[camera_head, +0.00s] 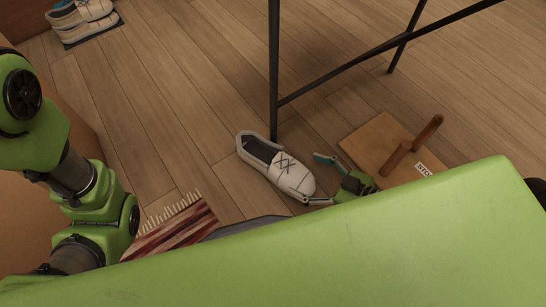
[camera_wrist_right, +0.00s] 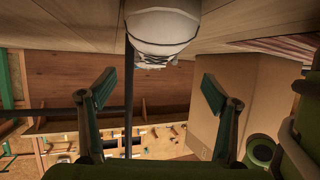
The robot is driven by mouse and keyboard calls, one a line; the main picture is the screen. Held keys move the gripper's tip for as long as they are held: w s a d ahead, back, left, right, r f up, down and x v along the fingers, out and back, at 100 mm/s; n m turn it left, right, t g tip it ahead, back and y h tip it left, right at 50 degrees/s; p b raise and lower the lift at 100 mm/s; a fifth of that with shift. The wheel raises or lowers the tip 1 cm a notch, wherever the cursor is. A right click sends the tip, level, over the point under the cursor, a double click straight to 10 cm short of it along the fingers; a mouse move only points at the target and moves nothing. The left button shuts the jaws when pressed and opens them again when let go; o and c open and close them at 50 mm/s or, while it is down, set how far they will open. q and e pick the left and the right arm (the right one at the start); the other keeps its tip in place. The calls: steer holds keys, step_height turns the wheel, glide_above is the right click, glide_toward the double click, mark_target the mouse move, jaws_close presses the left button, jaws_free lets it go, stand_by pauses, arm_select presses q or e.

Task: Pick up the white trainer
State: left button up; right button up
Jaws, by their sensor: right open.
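The white trainer (camera_head: 276,166) lies upright on the wooden floor in the head view, beside a dark table leg. Its dark opening is at the upper left and its toe points to the lower right. My right gripper (camera_head: 319,178) is at its toe end, open, with one finger on the right of the shoe and one near the toe tip. In the right wrist view the shoe's rounded toe (camera_wrist_right: 163,30) shows at the top centre, beyond the open fingers of the right gripper (camera_wrist_right: 158,88). The space between the fingers is empty. My left gripper is not in view.
A dark metal leg (camera_head: 273,70) stands just behind the shoe, with a crossbar running right. A fringed striped rug (camera_head: 172,228) is at lower left. Other shoes (camera_head: 80,17) sit at the far upper left.

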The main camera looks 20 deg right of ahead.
mark_target(283, 163)
steer(key=b+x, duration=0.1)
steer(key=x, duration=0.5)
steer(key=shift+w+a+f, duration=0.15)
steer(key=shift+w+a, duration=0.05)
steer(key=shift+a, duration=0.05)
steer(key=shift+w+d+b+x, duration=0.1)
steer(key=shift+b+x, duration=0.25)
steer(key=shift+x, duration=1.05)
steer(key=shift+w+d+b+x, duration=0.15)
steer(key=shift+b+x, duration=0.2)
steer(key=shift+x, duration=1)
steer(key=c, duration=1.5)
